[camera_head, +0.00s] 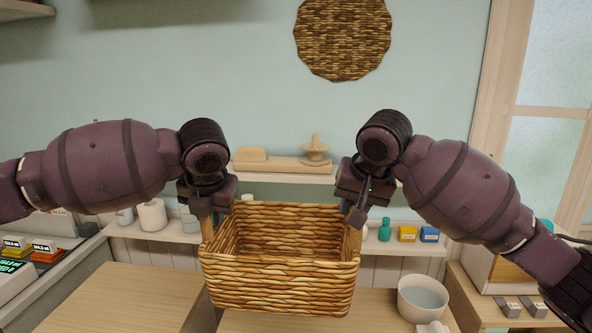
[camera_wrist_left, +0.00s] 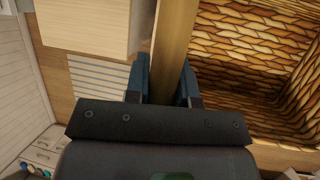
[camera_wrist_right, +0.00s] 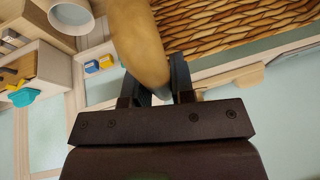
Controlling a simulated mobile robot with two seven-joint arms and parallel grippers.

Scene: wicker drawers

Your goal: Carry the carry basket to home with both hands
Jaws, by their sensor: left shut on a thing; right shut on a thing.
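The carry basket (camera_head: 280,284) is a woven brown wicker box, open at the top and looking empty inside. It hangs level between my two arms, in front of the wall shelves. My left gripper (camera_head: 207,216) is shut on the wooden handle at the basket's left end; the left wrist view shows this handle (camera_wrist_left: 174,45) between the fingers and the woven inside (camera_wrist_left: 240,50) beside it. My right gripper (camera_head: 357,213) is shut on the handle at the right end; the right wrist view shows this rounded handle (camera_wrist_right: 140,40) between the fingers.
A wooden counter (camera_head: 120,295) lies below at the left. A white bowl (camera_head: 422,298) stands at the lower right, close to the basket's right side. Wall shelves (camera_head: 400,248) behind hold small boxes and jars. A woven disc (camera_head: 343,38) hangs on the wall.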

